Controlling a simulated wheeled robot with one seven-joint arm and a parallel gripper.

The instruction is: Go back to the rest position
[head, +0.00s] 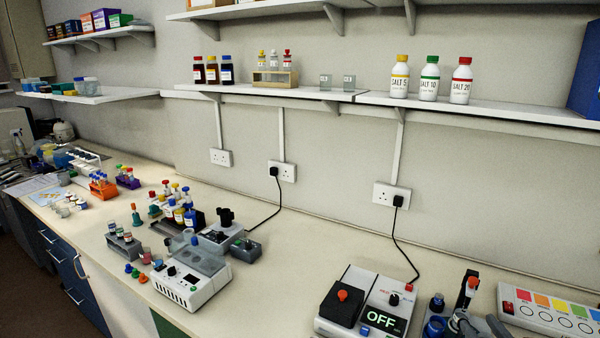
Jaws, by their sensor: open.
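My gripper does not show clearly in the head view, and no held object can be seen. The long cream bench (290,235) runs from the far left to the lower right. A white device (190,285) with a clear lid and small dark display stands at its front, left of centre. A unit with a black block and a lit display reading "OFF" (380,319) stands right of centre. Dark, blue and orange-topped items (466,290) crowd the lower right, partly cut off by the frame edge.
Bottles and small racks crowd the bench's left half, including an orange rack (103,190). A colour-patch panel (550,312) lies at right. Shelves above hold white salt bottles (429,79) and dark bottles (212,71). Cables hang from wall sockets. Bench between the two devices is clear.

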